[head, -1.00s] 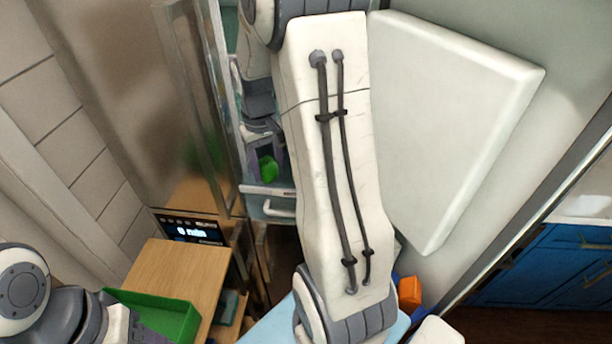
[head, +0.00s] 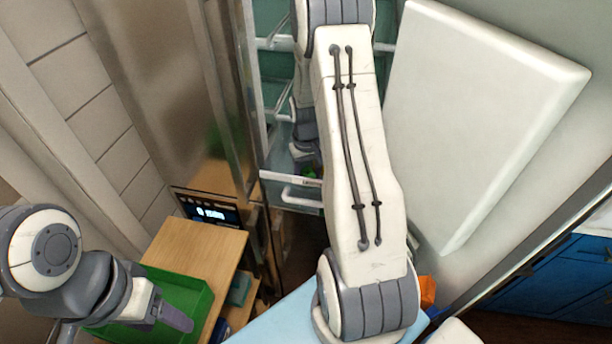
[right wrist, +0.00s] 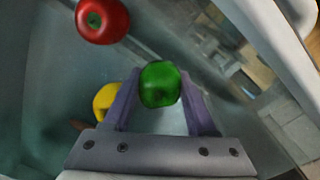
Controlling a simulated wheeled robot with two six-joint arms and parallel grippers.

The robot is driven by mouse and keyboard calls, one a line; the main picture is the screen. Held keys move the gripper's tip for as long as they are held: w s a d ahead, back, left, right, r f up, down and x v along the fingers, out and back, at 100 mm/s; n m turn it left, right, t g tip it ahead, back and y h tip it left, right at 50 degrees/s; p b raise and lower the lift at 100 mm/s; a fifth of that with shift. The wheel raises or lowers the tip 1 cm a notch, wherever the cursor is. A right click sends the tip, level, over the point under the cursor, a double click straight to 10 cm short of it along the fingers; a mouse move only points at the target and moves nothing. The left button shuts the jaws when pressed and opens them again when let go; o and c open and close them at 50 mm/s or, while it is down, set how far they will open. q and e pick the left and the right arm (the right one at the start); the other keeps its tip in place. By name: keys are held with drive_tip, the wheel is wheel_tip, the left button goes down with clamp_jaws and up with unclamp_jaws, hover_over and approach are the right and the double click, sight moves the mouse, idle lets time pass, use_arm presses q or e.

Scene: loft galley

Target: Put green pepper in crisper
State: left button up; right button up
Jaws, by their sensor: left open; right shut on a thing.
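The green pepper (right wrist: 160,84) sits between the fingertips of my right gripper (right wrist: 159,88), which is shut on it. In the head view the pepper (head: 310,173) is mostly hidden; only a bit shows just behind the front of the crisper (head: 290,178), a clear drawer low in the open fridge. My right gripper (head: 306,158) points down there. I cannot tell whether the pepper touches the drawer's floor. A red pepper (right wrist: 102,20) and a yellow pepper (right wrist: 103,100) show in the right wrist view. My left gripper (head: 173,315) is open and empty at the green tray.
The white fridge door (head: 480,110) stands open on the right. Fridge shelves (head: 275,42) lie above the drawer. A green tray (head: 190,275) rests on a wooden surface (head: 200,248) at lower left. An orange thing (head: 428,291) is partly hidden by my right arm.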

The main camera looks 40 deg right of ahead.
drive_tip(key=shift+f, duration=0.3)
drive_tip(key=shift+f, duration=0.15)
drive_tip(key=o, duration=1.4)
